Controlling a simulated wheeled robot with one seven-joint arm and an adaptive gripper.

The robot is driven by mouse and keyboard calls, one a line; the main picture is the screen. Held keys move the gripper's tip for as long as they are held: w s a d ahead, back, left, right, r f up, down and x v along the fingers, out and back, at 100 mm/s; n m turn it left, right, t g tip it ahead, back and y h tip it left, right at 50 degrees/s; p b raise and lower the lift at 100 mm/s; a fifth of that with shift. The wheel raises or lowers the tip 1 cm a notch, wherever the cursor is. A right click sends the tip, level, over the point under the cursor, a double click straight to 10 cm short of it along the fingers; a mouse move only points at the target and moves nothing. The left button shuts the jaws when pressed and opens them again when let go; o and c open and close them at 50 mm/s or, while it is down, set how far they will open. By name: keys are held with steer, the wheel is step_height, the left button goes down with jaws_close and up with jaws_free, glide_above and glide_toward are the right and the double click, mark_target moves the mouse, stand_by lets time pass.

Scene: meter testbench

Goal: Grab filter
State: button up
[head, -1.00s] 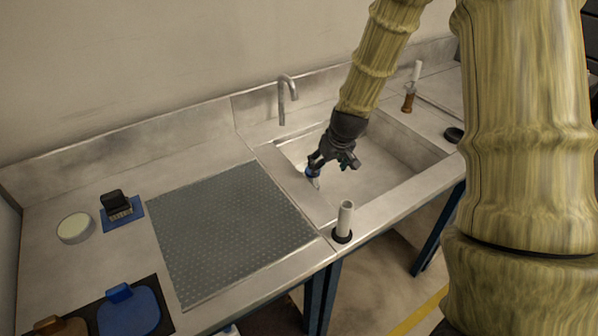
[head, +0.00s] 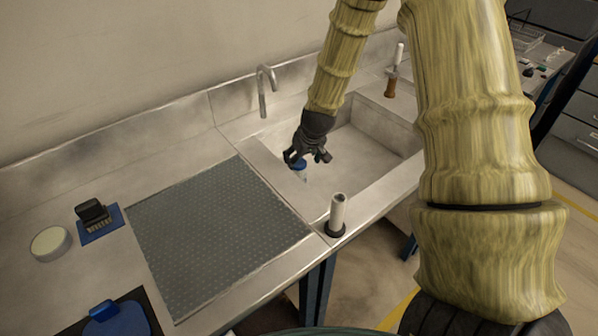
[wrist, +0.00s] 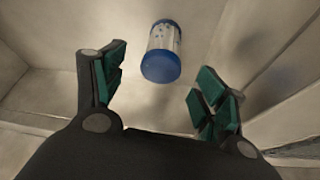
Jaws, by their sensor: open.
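The likely filter is a small clear cylinder with blue ends (wrist: 162,50). It is in the sink, and in the head view it shows as a small blue and clear shape (head: 300,166) near the sink's left wall. My gripper (head: 307,157) reaches down into the sink, right by it, and partly hides it. In the wrist view my gripper (wrist: 160,80) is open, with green-padded fingers apart on either side. The cylinder lies between and just ahead of the fingertips, with clear gaps to both. Its exact depth from the fingers is hard to tell.
The steel sink (head: 365,178) has walls close around my gripper. A curved tap (head: 266,90) stands behind. A white tube in a black base (head: 337,215) stands at the front edge. A grey dotted mat (head: 215,235) lies left, bare.

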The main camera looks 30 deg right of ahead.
mark_target(299, 163)
steer(key=shift+p+x, duration=0.4)
steer(key=shift+x, duration=2.35)
steer(key=shift+w+a, duration=0.1)
steer(key=shift+w, duration=0.05)
steer(key=shift+c, duration=0.3)
steer(key=shift+r, duration=0.1)
steer(key=c, duration=1.2)
steer(key=shift+c, duration=0.2)
steer(key=shift+r, duration=0.15)
